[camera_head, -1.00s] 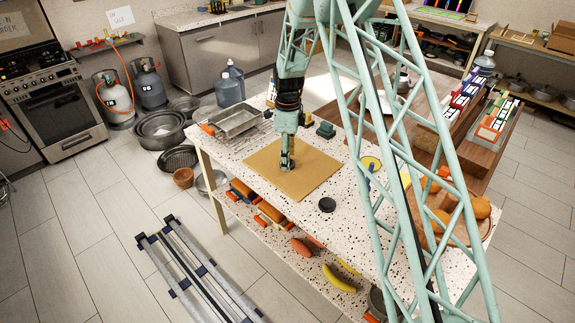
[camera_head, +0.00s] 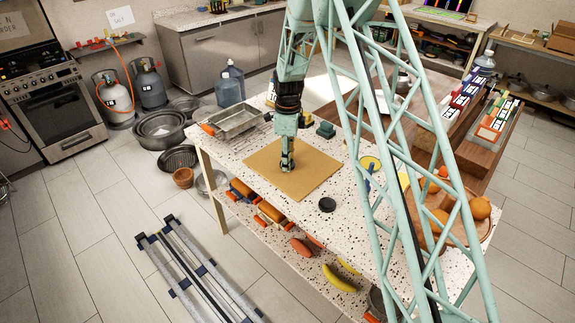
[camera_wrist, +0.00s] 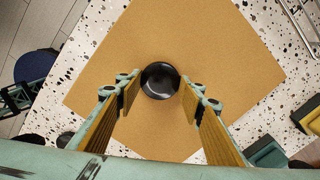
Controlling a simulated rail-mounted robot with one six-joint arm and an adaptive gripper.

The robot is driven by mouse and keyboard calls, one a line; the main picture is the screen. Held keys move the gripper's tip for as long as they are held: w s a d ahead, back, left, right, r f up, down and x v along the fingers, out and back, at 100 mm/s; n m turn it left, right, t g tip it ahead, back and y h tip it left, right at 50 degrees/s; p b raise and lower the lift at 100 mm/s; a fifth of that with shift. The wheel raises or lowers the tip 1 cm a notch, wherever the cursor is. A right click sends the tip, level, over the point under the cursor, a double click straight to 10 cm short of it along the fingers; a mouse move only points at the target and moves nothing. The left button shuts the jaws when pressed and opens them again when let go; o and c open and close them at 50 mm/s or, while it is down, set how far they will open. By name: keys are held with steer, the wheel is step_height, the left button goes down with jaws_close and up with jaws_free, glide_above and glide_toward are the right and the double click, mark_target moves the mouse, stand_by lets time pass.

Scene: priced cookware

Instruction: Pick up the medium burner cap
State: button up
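A small round black cap (camera_wrist: 160,80) lies on the brown board, between the fingertips of my gripper (camera_wrist: 161,92) in the wrist view. The two fingers stand apart, one on each side of the cap, with their tips close to its rim. I cannot tell whether the pads touch it. In the head view, my gripper (camera_head: 287,166) points straight down at the board, and the cap beneath it is hidden. A second dark round disc (camera_head: 327,205) lies on the speckled tabletop to the right of the board. No labels show which cap is medium.
The brown board (camera_head: 310,178) lies on a speckled table (camera_head: 235,150). A metal tray (camera_head: 238,121) stands at its back left, and a green block (camera_head: 325,130) behind the board. A fruit bowl (camera_head: 480,232) sits at the right. The tabletop in front of the board is mostly clear.

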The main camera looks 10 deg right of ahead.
steer(key=shift+c, duration=1.3)
steer(key=shift+r, duration=0.15)
steer(key=shift+r, duration=1.5)
steer(key=shift+s+r, duration=0.1)
steer(key=shift+s, duration=0.05)
steer(key=s, duration=0.5)
steer(key=s+r, duration=0.1)
steer(key=s, duration=0.4)
steer(key=s+b, duration=0.1)
steer(key=s, duration=0.4)
steer(key=shift+s+d+r, duration=0.25)
steer(key=shift+s, duration=0.1)
steer(key=shift+w, duration=0.15)
